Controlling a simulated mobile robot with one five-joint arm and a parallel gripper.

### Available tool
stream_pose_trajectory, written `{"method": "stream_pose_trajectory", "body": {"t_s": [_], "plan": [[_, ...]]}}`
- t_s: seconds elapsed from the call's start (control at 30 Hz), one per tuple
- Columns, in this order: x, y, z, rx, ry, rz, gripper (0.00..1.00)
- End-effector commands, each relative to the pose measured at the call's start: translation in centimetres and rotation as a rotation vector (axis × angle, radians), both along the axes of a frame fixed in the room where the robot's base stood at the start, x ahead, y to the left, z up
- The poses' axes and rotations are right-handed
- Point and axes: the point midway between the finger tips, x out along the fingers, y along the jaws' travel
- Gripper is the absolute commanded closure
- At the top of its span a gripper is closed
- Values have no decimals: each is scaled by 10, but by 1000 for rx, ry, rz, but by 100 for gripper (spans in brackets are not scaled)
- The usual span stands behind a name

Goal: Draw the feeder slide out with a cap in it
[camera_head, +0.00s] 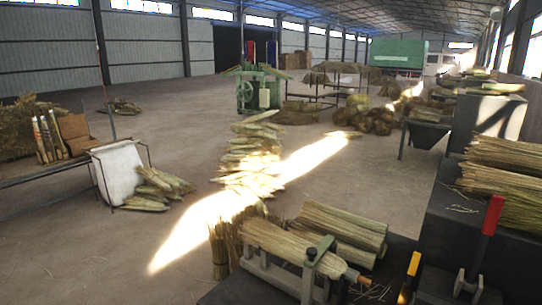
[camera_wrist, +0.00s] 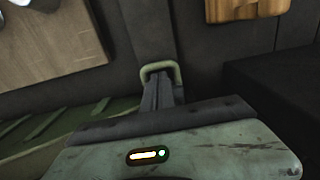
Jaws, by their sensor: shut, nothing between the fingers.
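In the wrist view my gripper (camera_wrist: 163,92) is shut: its dark fingers lie together in front of my worn green palm. A pale green loop (camera_wrist: 161,68), which looks like a pull handle, stands at the fingertips. The fingertips seem to reach into it, but I cannot tell whether they touch it. The slide it may belong to does not stand out from the dark surface around it. I cannot make out a cap in a slide. My gripper does not show in the head view.
In the wrist view a wooden board (camera_wrist: 60,45) with shiny grey round pieces lies upper left, and a wooden block (camera_wrist: 245,8) at the top. In the head view a red-handled clamp (camera_head: 488,225) and a yellow handle (camera_head: 413,264) stand lower right, beside a straw bundle (camera_head: 290,247).

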Motion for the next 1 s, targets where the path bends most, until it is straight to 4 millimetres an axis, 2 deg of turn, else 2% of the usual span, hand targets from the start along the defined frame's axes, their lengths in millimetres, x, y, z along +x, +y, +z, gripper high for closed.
{"method": "stream_pose_trajectory", "body": {"t_s": [0.8,1.0], "plan": [[1,0,-30,0,0,1,100],[1,1,-30,0,0,2,100]]}}
